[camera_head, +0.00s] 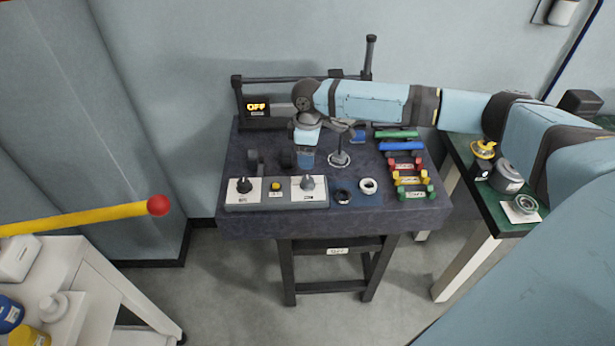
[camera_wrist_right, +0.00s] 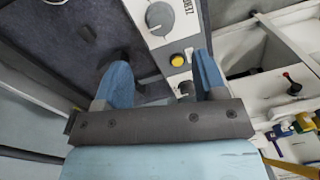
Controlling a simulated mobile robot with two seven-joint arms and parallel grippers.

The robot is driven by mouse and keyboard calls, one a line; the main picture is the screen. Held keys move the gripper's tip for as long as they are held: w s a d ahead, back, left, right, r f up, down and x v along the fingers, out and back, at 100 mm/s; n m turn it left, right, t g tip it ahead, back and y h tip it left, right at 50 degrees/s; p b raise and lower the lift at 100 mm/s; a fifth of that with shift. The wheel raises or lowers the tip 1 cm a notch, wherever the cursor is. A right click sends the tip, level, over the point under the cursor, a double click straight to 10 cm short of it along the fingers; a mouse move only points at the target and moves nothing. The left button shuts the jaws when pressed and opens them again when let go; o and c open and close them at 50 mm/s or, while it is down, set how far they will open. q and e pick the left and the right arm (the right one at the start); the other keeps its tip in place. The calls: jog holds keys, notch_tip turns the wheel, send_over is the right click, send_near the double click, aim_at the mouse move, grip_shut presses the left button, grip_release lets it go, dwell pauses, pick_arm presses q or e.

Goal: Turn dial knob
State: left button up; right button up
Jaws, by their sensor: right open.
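A grey-and-white control panel (camera_head: 276,203) lies on the dark table. It has a left dial knob (camera_head: 244,185), a yellow button (camera_head: 276,186) and a right dial knob (camera_head: 307,183). My right gripper (camera_head: 306,160) is open and points down just behind and above the right knob. In the right wrist view, my right gripper's blue fingers (camera_wrist_right: 162,65) stand apart. The yellow button (camera_wrist_right: 177,60) and a partly hidden dark knob (camera_wrist_right: 186,89) show between them, nearer one finger. A larger knob (camera_wrist_right: 160,18) beside the word ZERO lies beyond the fingertips. Contact cannot be told.
A display (camera_head: 257,107) reading OFF stands at the back left of the table (camera_head: 330,222). Coloured bars (camera_head: 405,165) and two rings (camera_head: 368,186) lie to the right. A green side table (camera_head: 465,165) holds small parts. A red-tipped yellow rod (camera_head: 100,212) sticks in at left.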

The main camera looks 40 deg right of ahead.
aim_at(308, 179)
notch_tip(308, 179, down, 9)
jog(key=shift+s+a+f, duration=0.15)
jog(key=shift+p, duration=0.3)
jog(key=c, duration=0.9)
